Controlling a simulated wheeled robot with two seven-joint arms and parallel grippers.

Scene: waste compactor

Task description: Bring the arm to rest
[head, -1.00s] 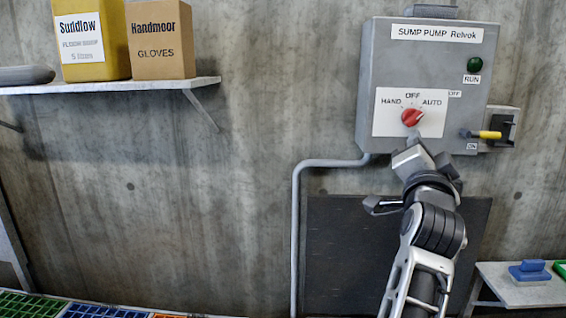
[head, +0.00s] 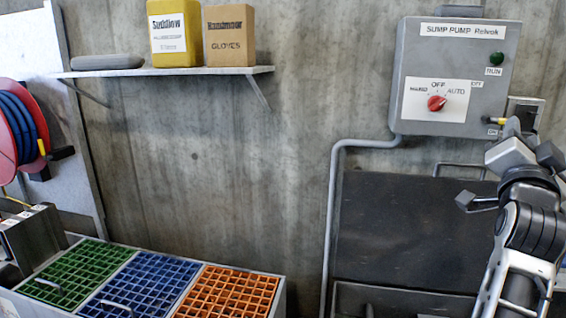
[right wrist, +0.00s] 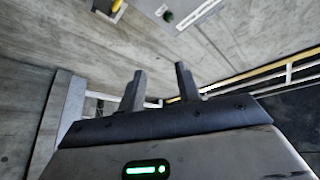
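My right arm stands at the right edge in the head view, with its gripper (head: 513,132) in front of the lower right corner of the grey sump pump box (head: 460,55). In the right wrist view the two fingers of this gripper (right wrist: 160,88) stand apart with nothing between them. The fingertips are hard to make out in the head view. The box carries a red selector knob (head: 436,103) on a white plate and a dark green RUN lamp (head: 497,59). My left gripper is out of view.
A shelf (head: 170,72) holds a yellow container (head: 175,35) and a gloves box (head: 229,36). Below are green (head: 75,272), blue (head: 143,285) and orange (head: 228,294) grids. A red hose reel (head: 12,130) is at left. The middle wall is bare.

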